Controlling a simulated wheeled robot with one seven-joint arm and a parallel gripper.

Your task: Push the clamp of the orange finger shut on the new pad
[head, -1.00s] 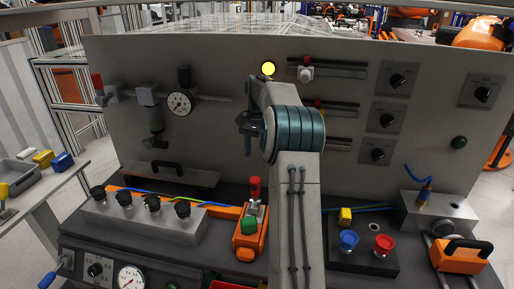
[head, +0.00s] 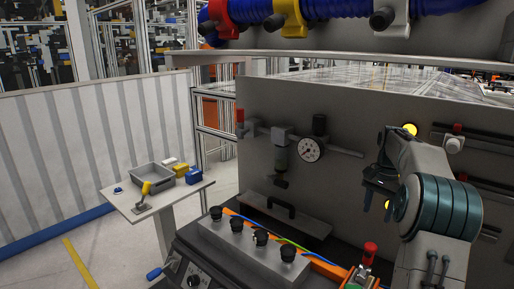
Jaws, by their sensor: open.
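The orange finger (head: 327,270) shows at the bottom right of the head view, cut off by the lower edge. Its clamp has a red-tipped lever (head: 369,250) that stands upright. Only a sliver of green shows below the lever, and I cannot make out the pad or how the clamp sits on it. My gripper (head: 379,193) is open and empty. It hangs in the air in front of the grey panel, above the clamp and apart from it.
A grey block with several black knobs (head: 238,239) stands left of the finger. Behind it is a grey cover with a black handle (head: 281,207). A side table (head: 195,191) with a grey bin (head: 152,176) stands at the left. A blue hose (head: 340,8) runs overhead.

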